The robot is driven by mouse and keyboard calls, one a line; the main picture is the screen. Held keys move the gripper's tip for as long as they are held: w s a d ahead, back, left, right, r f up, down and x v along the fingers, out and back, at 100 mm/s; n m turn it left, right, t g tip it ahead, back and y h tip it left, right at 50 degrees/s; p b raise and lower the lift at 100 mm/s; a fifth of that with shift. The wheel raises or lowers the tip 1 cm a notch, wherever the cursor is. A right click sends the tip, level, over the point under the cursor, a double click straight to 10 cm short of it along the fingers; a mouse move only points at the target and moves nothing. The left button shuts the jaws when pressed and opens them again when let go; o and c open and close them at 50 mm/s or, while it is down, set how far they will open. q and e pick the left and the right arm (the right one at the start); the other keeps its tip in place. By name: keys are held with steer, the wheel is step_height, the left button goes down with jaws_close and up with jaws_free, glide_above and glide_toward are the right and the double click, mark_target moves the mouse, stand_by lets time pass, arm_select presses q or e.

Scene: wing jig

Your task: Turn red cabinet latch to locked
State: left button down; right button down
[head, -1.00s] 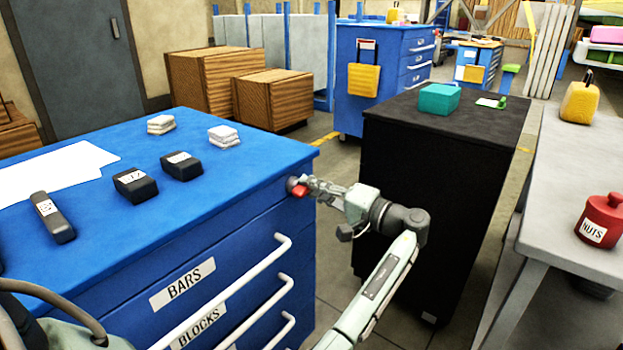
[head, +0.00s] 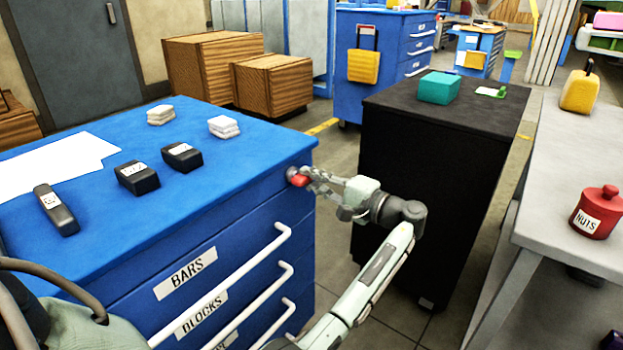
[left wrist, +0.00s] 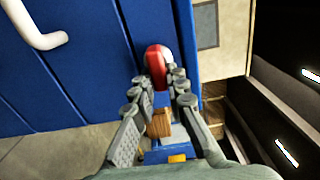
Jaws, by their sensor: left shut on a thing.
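The red latch (head: 299,180) sits on the upper right corner of the blue cabinet's (head: 250,215) drawer front. In the left wrist view the red latch (left wrist: 156,60) stands out from the blue face, with a pale round part beside it. My left gripper (head: 309,180) is at the latch, and its fingers are shut on it. In the left wrist view the left gripper's fingers (left wrist: 160,84) lie on either side of the red handle's near end. The latch's exact angle is hard to tell. My right gripper is not in view.
The cabinet's white drawer handles (head: 225,285) jut out below the latch. A black cabinet (head: 425,180) stands close behind my left arm. A grey table (head: 565,190) with a red pot (head: 597,213) is at the right. Black blocks (head: 138,178) lie on the blue top.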

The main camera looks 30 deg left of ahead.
arm_select(q)
steer(key=c, duration=1.5)
jaws_free()
steer(key=shift+c, duration=0.2)
steer(key=d, duration=1.2)
steer(key=shift+s, duration=0.45)
steer(key=shift+d, duration=0.1)
